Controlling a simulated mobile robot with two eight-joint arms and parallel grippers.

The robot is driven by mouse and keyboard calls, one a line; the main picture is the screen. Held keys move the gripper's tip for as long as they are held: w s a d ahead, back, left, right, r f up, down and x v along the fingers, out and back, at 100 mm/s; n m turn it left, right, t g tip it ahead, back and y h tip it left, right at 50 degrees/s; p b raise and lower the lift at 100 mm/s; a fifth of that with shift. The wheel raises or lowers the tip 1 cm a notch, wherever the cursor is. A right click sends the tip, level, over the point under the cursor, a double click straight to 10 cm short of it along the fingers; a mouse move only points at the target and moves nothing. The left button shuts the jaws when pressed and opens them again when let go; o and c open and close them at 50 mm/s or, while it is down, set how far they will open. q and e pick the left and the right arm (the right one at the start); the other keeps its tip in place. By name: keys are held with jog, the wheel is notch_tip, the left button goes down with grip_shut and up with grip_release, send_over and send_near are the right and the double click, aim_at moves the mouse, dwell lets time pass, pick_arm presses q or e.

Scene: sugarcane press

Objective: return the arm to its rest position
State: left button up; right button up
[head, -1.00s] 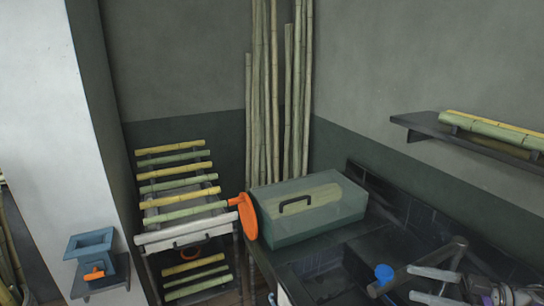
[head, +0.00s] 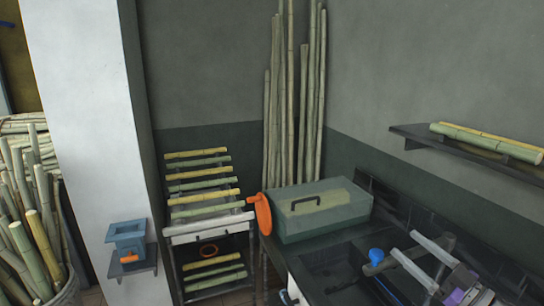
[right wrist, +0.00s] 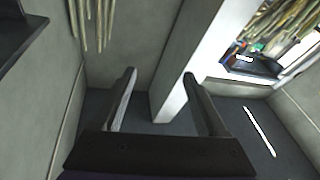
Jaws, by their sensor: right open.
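My right gripper (head: 402,248) is at the lower right of the head view, over the dark counter. Its two pale fingers are spread apart with nothing between them. A green-grey press box (head: 322,210) with a black handle and an orange wheel (head: 264,214) stands on the counter, apart from the gripper. My left gripper is not in view.
A blue knob (head: 376,255) on a dark bar is close beside the right gripper. The counter (head: 325,262) has a sink-like recess. A wall shelf (head: 420,137) holds cane at right. A cane rack (head: 205,215) and a blue wall device (head: 127,240) are at left.

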jog(key=s+a+f+m+g+h+p, duration=0.3)
jog(key=s+a+f+g+h, duration=0.3)
jog(key=s+f, duration=0.5)
jog(key=s+a+f+m+g+h+p, duration=0.2)
jog(key=s+a+f+m+g+h, duration=0.3)
jog(key=s+a+f, duration=0.3)
jog(key=s+f+m+g, duration=0.1)
jog(key=s+f, duration=0.2)
jog(key=shift+s+a+h+p, duration=0.15)
jog(key=shift+s+h+p, duration=0.25)
